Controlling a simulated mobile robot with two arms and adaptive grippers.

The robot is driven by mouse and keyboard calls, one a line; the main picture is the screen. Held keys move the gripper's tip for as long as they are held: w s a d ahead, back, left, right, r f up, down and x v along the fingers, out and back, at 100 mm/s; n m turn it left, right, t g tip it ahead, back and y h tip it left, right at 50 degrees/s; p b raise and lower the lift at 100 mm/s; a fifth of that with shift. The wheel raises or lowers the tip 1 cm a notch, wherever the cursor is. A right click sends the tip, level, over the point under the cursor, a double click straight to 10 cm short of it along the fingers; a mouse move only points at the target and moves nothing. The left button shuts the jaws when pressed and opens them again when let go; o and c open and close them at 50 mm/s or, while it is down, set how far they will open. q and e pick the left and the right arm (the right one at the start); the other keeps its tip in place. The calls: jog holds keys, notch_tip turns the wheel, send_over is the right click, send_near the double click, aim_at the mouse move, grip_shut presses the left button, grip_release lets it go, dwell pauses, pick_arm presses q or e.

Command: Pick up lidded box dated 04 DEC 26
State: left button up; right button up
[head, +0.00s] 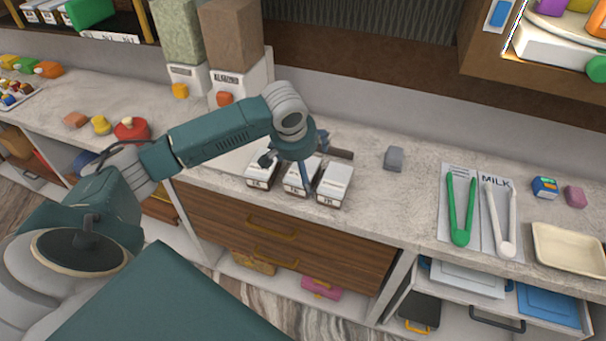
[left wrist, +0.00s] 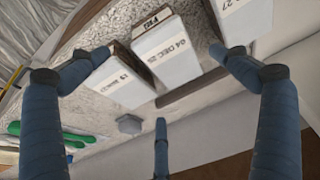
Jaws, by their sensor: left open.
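Three white lidded boxes stand in a row on the counter. In the left wrist view the middle box (left wrist: 166,52) carries a label that appears to read 04 DEC 26, its last digit being hard to make out. The same box shows in the head view (head: 298,178), partly behind a finger. Beside it in the left wrist view are a box with a label starting 13 (left wrist: 120,82) and one ending 27 (left wrist: 241,20). My left gripper (head: 300,172) is open above the row. Its fingers (left wrist: 160,77) are spread around the middle box, with no clear contact. My right gripper is out of view.
A dark bar (head: 341,154) lies behind the boxes, and a small grey block (head: 394,158) stands to their right. Green tongs (head: 461,210), white tongs (head: 500,220) and a cream tray (head: 570,250) are farther right. Two dispensers (head: 240,80) stand behind my arm.

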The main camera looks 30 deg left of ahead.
pick_arm(q)
jog(key=shift+w+f, duration=0.35)
jog(key=shift+f, duration=0.3)
jog(key=shift+w+a+f+p, duration=0.1)
jog(key=shift+a+f+p, duration=0.05)
jog(key=shift+f+p, duration=0.3)
jog(key=p+x, duration=0.1)
jog(key=x, duration=0.2)
jog(key=shift+a+f, duration=0.15)
jog(key=shift+a, duration=0.05)
jog(key=shift+w+f, duration=0.2)
jog(key=shift+f, duration=0.15)
jog(key=shift+c, duration=0.5)
jog(key=c, duration=1.3)
jog(key=shift+c, duration=0.5)
jog(key=shift+r, duration=0.15)
